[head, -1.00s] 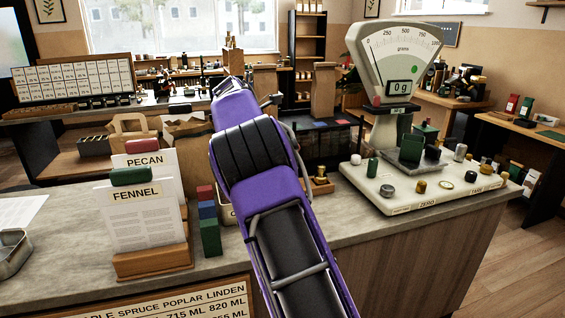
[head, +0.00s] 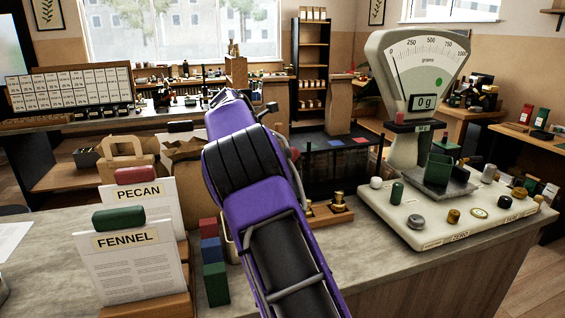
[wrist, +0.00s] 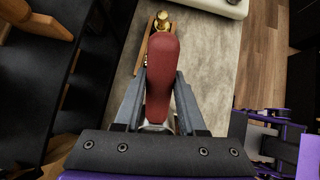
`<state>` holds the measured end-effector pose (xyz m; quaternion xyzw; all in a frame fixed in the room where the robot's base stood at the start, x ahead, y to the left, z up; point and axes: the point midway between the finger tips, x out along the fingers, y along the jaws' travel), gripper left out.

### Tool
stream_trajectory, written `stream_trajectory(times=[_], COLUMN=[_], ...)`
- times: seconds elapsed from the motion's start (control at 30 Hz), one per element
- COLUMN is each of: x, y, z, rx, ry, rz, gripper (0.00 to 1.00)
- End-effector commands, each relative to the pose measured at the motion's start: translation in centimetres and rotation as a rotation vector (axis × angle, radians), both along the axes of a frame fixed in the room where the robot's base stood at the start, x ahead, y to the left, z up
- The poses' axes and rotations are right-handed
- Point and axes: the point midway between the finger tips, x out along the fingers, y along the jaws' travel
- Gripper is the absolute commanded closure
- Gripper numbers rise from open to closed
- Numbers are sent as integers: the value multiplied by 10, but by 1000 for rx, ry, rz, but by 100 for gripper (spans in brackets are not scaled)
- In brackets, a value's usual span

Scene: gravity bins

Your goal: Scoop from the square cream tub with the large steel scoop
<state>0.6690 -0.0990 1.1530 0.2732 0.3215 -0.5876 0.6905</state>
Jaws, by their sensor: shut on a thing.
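My gripper (wrist: 160,82) is shut on a dark red handle (wrist: 162,65) in the wrist view, one finger on each side. A small pale part shows below the handle between the fingers. No scoop bowl is clearly visible, so I cannot tell the size of the tool. In the head view a bit of dark red (head: 294,153) shows behind my purple arm; the gripper itself is hidden there. I cannot make out the square cream tub for certain. Only a pale edge shows between the coloured blocks and my arm.
A scale (head: 422,95) reading 0 g stands at the right, with knobs and small weights on its base. A wooden holder with brass pieces (head: 338,198) is right of my arm. Recipe cards (head: 130,262) and stacked coloured blocks (head: 213,264) stand at the left. Paper bags are behind.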

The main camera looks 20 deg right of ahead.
Motion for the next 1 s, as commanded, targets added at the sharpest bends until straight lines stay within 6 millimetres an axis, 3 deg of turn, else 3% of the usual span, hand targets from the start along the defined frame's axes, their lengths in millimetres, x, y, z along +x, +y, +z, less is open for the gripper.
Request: stream_trajectory(times=[0.27,1.0], x=[0,-4], y=[1,24], z=[-3,-69], rx=[-2,-2], ry=[-1,1], rz=[1,0], gripper=[100,100])
